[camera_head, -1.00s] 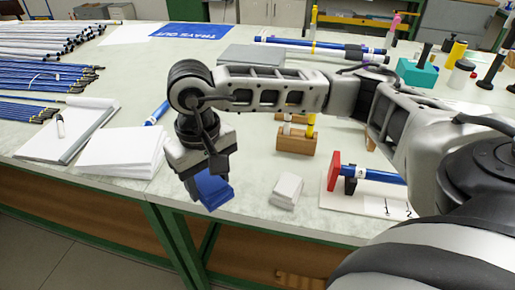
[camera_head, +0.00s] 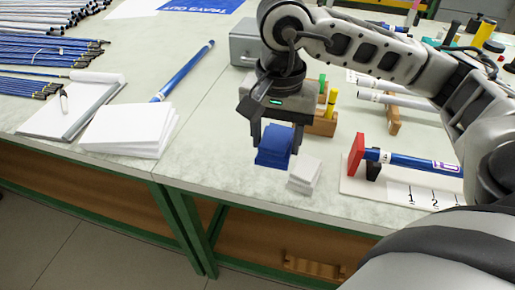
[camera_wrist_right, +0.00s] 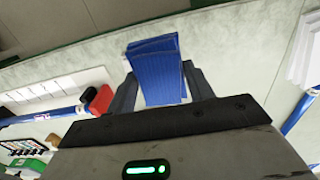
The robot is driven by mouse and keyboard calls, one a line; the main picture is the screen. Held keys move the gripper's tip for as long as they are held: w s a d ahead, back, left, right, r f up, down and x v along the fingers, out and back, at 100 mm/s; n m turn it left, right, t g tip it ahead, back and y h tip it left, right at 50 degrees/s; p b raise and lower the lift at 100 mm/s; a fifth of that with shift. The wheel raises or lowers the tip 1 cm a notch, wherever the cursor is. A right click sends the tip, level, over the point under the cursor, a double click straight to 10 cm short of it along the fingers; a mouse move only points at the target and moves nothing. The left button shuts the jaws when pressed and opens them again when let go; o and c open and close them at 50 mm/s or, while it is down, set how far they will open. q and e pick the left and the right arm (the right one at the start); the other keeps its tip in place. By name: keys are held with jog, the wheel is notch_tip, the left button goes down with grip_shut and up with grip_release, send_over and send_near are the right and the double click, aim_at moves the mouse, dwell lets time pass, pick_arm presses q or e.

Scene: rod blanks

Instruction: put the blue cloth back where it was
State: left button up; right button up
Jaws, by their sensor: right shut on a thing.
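The blue cloth (camera_head: 272,149) is a folded stack between the two fingers of my right gripper (camera_head: 277,143), just left of the white folded cloth (camera_head: 304,173) near the bench's front edge. In the right wrist view the blue cloth (camera_wrist_right: 158,72) shows between the dark fingers of my right gripper (camera_wrist_right: 160,88), which is shut on it. The cloth is low over the bench or touching it; I cannot tell which. My left gripper is not in view.
A wooden block with upright pieces (camera_head: 322,122) stands behind the cloths. A numbered white board (camera_head: 400,193) with a red stop (camera_head: 356,156) and blue rod is to the right. White sheets (camera_head: 128,130) lie left. Bench surface between the sheets and blue cloth is clear (camera_head: 212,150).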

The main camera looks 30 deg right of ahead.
send_over(257, 160)
notch_tip(257, 160, down, 7)
jog(key=shift+s, duration=0.1)
notch_tip(257, 160, down, 3)
jog(key=shift+f+p, duration=0.1)
jog(key=shift+p, duration=0.4)
jog(key=shift+f, duration=0.2)
jog(key=o, duration=0.9)
jog(key=shift+o, duration=0.2)
jog(key=shift+r, duration=0.35)
pick_arm(q)
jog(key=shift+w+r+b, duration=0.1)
jog(key=shift+b, duration=0.2)
pick_arm(e)
notch_tip(257, 160, up, 12)
jog(key=shift+f, duration=0.15)
